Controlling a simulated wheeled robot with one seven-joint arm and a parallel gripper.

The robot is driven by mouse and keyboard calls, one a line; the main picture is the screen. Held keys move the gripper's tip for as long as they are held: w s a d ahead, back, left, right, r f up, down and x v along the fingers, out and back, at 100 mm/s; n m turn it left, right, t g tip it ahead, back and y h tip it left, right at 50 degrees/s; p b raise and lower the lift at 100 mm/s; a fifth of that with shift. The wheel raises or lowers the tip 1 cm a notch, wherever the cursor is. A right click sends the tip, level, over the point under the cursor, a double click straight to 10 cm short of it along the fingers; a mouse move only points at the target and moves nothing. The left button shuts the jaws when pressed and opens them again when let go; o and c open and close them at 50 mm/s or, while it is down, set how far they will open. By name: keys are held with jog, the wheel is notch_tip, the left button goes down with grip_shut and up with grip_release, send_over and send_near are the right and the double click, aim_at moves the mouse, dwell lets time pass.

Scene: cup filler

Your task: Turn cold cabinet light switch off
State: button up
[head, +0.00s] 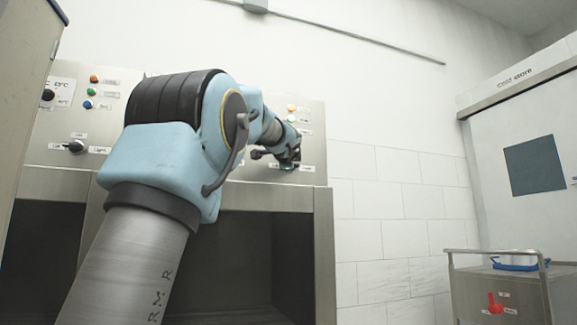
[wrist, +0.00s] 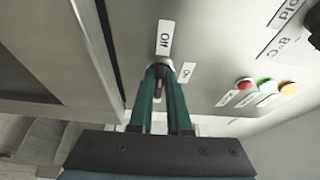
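The cold cabinet light switch (wrist: 158,84) is a small dark knob on a grey metal panel in the wrist view. An "Off" label (wrist: 165,38) sits above it and an "On" label (wrist: 186,72) to its right. My gripper (wrist: 158,76) has its two teal fingers on either side of the knob, seemingly closed on it. The fingertips partly hide the knob, and I cannot tell which label it points to. In the head view my gripper (head: 288,160) is at the lower part of the right panel (head: 312,125), and the switch is hidden behind it.
A red, a green and an orange button (wrist: 288,88) sit at the right in the wrist view. In the head view another panel with a light knob (head: 76,146) is at the left. A metal trolley (head: 520,290) with a red switch stands at the lower right.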

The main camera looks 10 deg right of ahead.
jog(key=o, duration=0.4)
jog(key=shift+o, duration=0.2)
jog(key=b+v, duration=0.4)
jog(key=v, duration=0.6)
jog(key=shift+s+a, duration=0.15)
jog(key=shift+s, duration=0.2)
jog(key=shift+f, duration=0.1)
